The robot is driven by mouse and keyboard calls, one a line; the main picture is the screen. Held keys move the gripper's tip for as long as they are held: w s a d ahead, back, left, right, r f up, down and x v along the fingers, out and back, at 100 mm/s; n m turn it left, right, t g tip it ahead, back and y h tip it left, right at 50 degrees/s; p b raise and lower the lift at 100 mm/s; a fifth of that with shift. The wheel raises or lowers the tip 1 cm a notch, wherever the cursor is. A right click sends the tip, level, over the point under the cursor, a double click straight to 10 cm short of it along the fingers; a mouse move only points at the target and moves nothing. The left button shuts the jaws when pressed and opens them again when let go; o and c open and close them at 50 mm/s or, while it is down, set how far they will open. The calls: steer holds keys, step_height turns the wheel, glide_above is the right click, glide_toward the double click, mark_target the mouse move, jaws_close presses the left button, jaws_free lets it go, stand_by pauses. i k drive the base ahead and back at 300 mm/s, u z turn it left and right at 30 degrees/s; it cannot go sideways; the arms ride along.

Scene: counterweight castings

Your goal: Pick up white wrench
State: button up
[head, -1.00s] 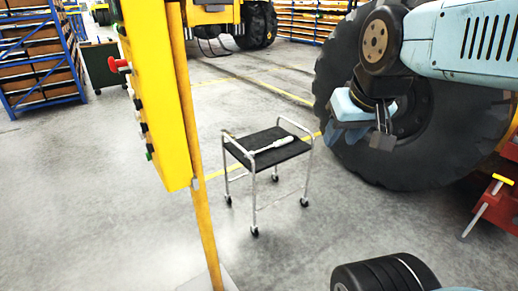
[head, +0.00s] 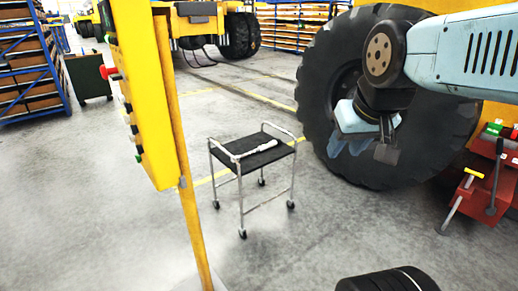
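The white wrench (head: 262,147) lies on the black top of a small wheeled cart (head: 250,160) with metal tube handles, in the middle of the head view. My gripper (head: 385,150) is at the upper right, in front of a large tyre. It hangs down, well to the right of the wrench and apart from it. The fingers are small and dark against the tyre, so I cannot tell their opening. I see nothing held in it.
A yellow control panel on a post (head: 148,100) stands left of the cart. The large black tyre (head: 425,155) stands right of it. A red toolbox (head: 490,175) is at the far right. Blue shelving (head: 30,65) is at the back left. Grey floor around the cart is clear.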

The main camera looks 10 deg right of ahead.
mark_target(268, 145)
steer(key=z, duration=0.1)
steer(key=i, duration=1.5)
steer(key=z, duration=0.55)
steer(key=i, duration=0.75)
steer(key=u, duration=0.5)
steer(key=i, duration=0.6)
steer(key=u, duration=0.45)
steer(key=k, duration=0.75)
steer(key=u, duration=0.05)
